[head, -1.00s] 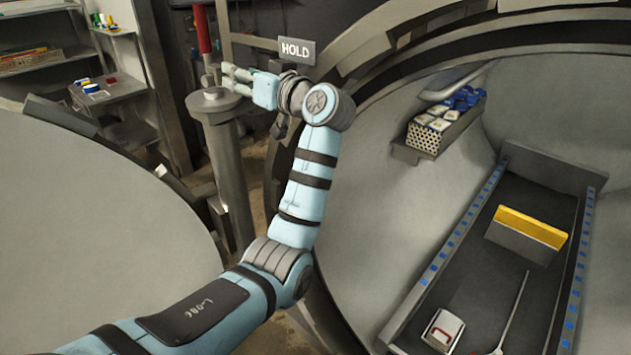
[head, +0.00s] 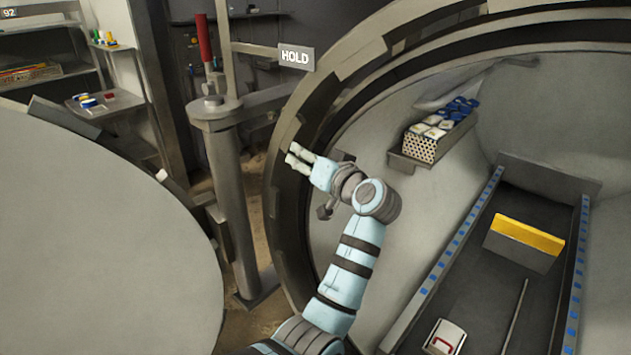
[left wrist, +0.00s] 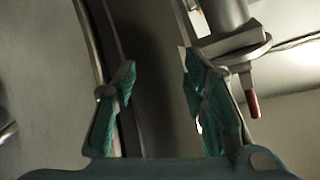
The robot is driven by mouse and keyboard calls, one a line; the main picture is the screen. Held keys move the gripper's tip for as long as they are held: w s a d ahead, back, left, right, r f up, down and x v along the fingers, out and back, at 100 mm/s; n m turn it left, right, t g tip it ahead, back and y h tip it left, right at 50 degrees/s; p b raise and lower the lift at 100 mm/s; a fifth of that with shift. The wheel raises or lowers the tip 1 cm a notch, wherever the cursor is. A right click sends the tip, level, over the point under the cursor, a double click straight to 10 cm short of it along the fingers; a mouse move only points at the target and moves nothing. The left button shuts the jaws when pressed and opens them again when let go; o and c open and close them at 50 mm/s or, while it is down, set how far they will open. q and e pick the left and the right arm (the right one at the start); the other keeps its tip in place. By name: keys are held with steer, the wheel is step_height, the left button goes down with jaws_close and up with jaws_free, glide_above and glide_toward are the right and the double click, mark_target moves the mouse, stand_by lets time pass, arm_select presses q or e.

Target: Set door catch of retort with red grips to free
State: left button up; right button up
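The door catch is a lever with a red grip (head: 204,38), standing upright above the grey hinge post (head: 225,190). A sign reading HOLD (head: 295,56) is beside it. My left gripper (head: 291,155) is in front of the retort's rim, below and right of the red grip and apart from it. In the left wrist view its two green fingers (left wrist: 160,100) are spread with nothing between them. The red grip also shows there (left wrist: 253,103), outside the right finger. The large round door (head: 100,220) stands swung open at the left. My right gripper is not in view.
The open retort chamber is at the right, with a rail bed (head: 470,265) holding a yellow-topped block (head: 525,238) and a red-and-white item (head: 444,338). A perforated basket of packs (head: 425,145) sits on a side ledge. Shelves (head: 45,85) are at the back left.

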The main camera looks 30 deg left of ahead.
arm_select(q)
step_height(320, 180, down, 6)
steer(key=w+m+h, duration=0.1)
steer(key=m, duration=0.1)
steer(key=shift+w+d+t, duration=0.3)
steer(key=shift+d+t, duration=0.1)
